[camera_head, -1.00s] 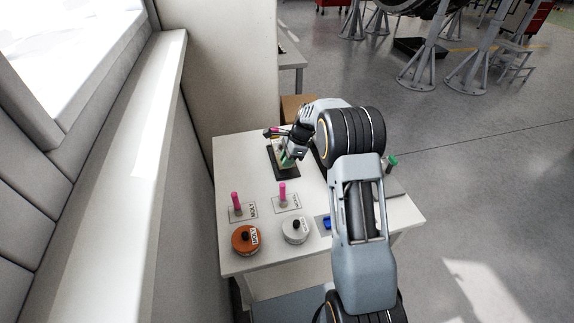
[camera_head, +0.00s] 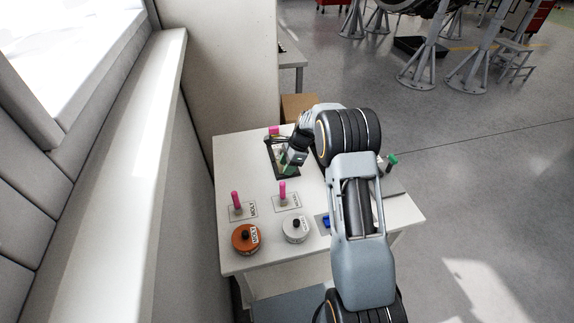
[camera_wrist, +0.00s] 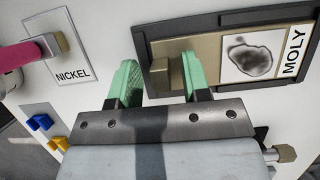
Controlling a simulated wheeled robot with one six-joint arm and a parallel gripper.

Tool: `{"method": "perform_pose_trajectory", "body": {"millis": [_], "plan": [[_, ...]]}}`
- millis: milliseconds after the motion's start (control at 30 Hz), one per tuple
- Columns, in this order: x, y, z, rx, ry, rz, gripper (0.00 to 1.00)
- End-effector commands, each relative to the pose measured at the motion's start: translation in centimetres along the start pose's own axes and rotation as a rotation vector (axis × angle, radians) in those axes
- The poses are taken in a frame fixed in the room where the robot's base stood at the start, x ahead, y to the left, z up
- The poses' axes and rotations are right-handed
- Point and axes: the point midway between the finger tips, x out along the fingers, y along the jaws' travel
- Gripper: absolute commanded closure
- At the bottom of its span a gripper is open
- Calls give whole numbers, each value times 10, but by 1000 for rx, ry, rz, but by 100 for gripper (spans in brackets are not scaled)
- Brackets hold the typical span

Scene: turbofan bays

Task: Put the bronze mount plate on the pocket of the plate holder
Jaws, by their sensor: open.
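The black-framed plate holder (camera_wrist: 220,20) fills the upper right of the wrist view. A tan-bronze plate (camera_wrist: 206,50) lies inside its frame, beside a white card with a dark grey blotch and the word MOLY. A raised tan block (camera_wrist: 165,76) stands at the plate's left end. In the head view the dark holder (camera_head: 286,173) lies on the white table, partly hidden by my gripper (camera_head: 287,163).
A NICKEL card (camera_wrist: 72,60) with a pink-handled piece (camera_wrist: 22,55) lies left. Blue (camera_wrist: 40,122) and yellow (camera_wrist: 58,143) clips sit below it. In the head view, orange (camera_head: 245,239) and silver (camera_head: 295,230) round containers stand at the table's front.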

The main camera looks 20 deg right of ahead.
Motion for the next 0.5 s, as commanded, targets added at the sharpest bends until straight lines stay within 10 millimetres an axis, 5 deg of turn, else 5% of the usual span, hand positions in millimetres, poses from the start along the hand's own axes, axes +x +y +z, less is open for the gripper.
{"method": "perform_pose_trajectory", "body": {"millis": [267, 500], "plan": [[-9, -1, 1, 0, 0, -3, 57], [-51, -1, 0, -1, 1, -6, 57]]}}
